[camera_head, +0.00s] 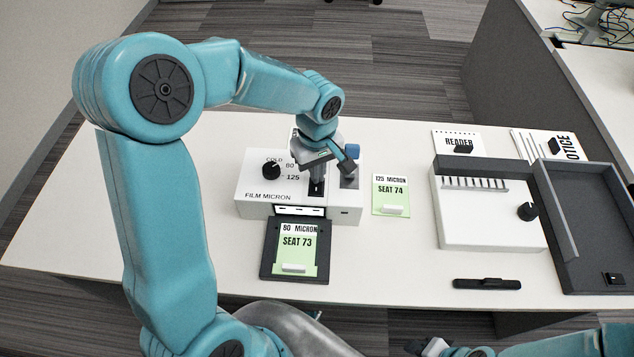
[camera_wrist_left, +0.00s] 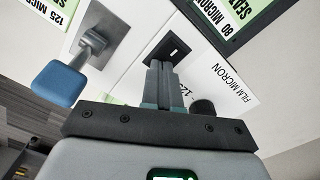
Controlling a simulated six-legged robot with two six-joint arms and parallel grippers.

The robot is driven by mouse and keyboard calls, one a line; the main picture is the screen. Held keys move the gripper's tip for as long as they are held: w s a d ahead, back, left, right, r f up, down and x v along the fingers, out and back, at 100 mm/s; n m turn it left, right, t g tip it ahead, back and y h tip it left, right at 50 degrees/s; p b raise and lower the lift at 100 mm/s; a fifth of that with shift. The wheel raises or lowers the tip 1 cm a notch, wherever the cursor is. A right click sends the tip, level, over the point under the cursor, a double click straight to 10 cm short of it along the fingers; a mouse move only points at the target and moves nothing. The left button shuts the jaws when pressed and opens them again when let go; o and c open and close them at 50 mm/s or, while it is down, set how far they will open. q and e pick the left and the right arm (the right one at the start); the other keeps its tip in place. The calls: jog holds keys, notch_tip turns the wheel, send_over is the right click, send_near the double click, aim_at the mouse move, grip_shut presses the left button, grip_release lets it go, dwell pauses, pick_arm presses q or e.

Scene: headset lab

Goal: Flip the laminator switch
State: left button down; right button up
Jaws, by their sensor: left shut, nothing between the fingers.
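The white laminator (camera_head: 255,197), marked FILM MICRON, stands on the table with a black dial (camera_head: 271,171) on its left top. A black switch plate (camera_head: 317,187) is set in its top, and it shows in the wrist view (camera_wrist_left: 178,46). A blue-ended lever (camera_head: 353,152) rises on a grey plate to the right. My left gripper (camera_head: 318,177) is shut and empty, pointing down over the switch plate. Its fingertips (camera_wrist_left: 161,66) reach the near edge of the plate; contact is unclear. Part of my right gripper (camera_head: 430,347) shows at the bottom edge, its jaws unclear.
A dark tray (camera_head: 268,250) with a green 80 MICRON card (camera_head: 297,241) lies before the laminator. A green 125 MICRON card (camera_head: 390,192) lies to its right. Farther right are a white machine (camera_head: 480,225) with a knob, a dark tray (camera_head: 600,235) and a black bar (camera_head: 486,284).

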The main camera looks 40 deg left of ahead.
pick_arm(q)
notch_tip(320, 180, up, 7)
jog(key=p, duration=0.4)
jog(key=shift+f, duration=0.15)
jog(key=shift+s, duration=0.1)
dwell(0.4)
